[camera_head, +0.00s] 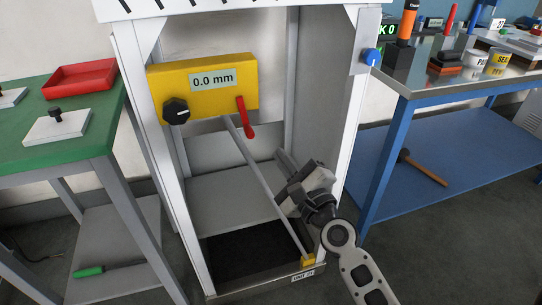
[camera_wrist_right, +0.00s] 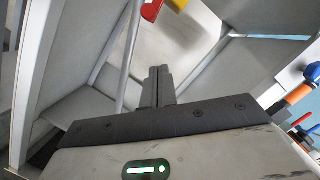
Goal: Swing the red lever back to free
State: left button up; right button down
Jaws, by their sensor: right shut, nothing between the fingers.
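The red lever (camera_head: 245,117) hangs from the right end of a yellow box (camera_head: 228,76) in the white frame, its lower end tilted slightly right. The box has a black knob (camera_head: 176,111) and a display reading 0.0 mm (camera_head: 212,81). My right gripper (camera_head: 283,160) is inside the frame, below and right of the lever, apart from it. In the right wrist view its fingers (camera_wrist_right: 158,82) are together and empty, with part of the red lever (camera_wrist_right: 151,9) at the top edge. My left gripper is not in view.
A grey rod (camera_head: 262,178) slants from behind the box to a yellow block (camera_head: 308,260) at the frame's base, left of my right gripper. White posts (camera_head: 352,110) bound the frame. A green table (camera_head: 80,138) stands left, a blue table (camera_head: 440,92) right.

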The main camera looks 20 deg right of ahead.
pick_arm(q)
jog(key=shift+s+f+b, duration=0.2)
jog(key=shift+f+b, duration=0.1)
jog(key=shift+b, duration=0.55)
pick_arm(e)
jog(key=s, duration=0.7)
jog(key=shift+s+d+f, duration=0.25)
jog(key=shift+d+f, duration=0.1)
jog(key=shift+d, duration=0.05)
pick_arm(q)
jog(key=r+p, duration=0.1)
jog(key=p, duration=0.1)
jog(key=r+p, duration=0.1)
jog(key=p, duration=0.2)
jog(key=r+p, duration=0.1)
jog(key=p, duration=0.2)
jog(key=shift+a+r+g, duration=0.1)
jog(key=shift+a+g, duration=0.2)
pick_arm(e)
jog(key=s+a+f+n+g, duration=0.4)
jog(key=s+f+n, duration=0.1)
jog(key=n, duration=0.8)
jog(key=s+a+f+n+g+y, duration=0.1)
jog(key=s+a+f+n+g, duration=0.3)
jog(key=n, duration=0.9)
jog(key=shift+s+a+f+n+g+y, duration=0.35)
jog(key=shift+s+f, duration=0.4)
jog(key=shift+s, duration=0.4)
